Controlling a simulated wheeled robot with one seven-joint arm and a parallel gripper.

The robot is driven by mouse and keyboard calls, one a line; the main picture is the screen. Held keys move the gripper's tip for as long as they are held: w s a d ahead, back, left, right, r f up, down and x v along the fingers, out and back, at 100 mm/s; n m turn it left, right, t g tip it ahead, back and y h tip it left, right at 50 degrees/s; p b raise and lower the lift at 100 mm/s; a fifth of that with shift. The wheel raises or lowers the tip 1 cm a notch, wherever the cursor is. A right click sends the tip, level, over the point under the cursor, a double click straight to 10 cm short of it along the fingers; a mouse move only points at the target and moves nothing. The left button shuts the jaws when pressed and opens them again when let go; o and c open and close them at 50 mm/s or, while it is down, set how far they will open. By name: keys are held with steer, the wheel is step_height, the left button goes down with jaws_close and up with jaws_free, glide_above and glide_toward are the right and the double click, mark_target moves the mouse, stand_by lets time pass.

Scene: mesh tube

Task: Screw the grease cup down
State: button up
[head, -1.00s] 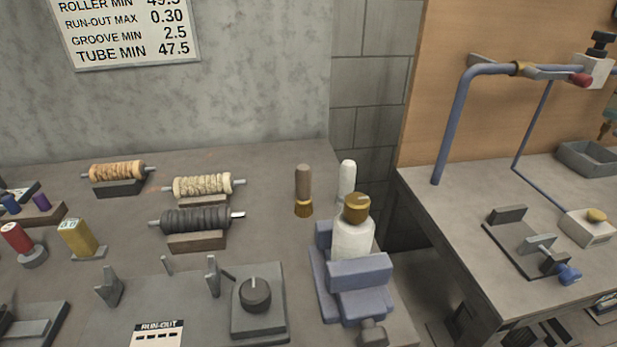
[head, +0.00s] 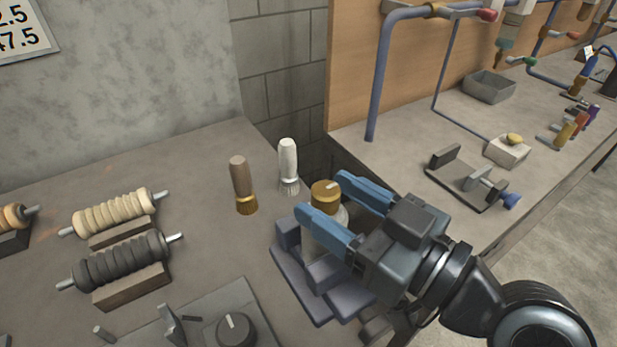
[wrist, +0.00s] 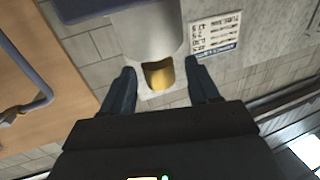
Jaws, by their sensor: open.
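The grease cup (head: 325,192) is a brass-coloured cap on top of a white cylindrical body, upright in a blue-grey vise (head: 285,237) at the bench's right edge. My gripper (head: 322,196) is open and comes in from the right, one blue finger on each side of the cup. In the wrist view the brass cap (wrist: 159,74) shows between the two dark fingers, with a gap on both sides, and the white body (wrist: 147,32) is above it in the picture. In the head view my fingers hide much of the body.
A brown-handled brush (head: 240,180) and a white brush (head: 288,163) stand just left of and behind the cup. Rollers (head: 120,262) on blocks and a dial box (head: 233,330) lie to the left. A second bench (head: 400,145) with a blue pipe (head: 380,80) is at the right.

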mark_target(313, 189)
steer(key=shift+p+x, duration=0.3)
steer(key=shift+x, duration=1.6)
steer(key=shift+c, duration=0.2)
steer(key=c, duration=0.9)
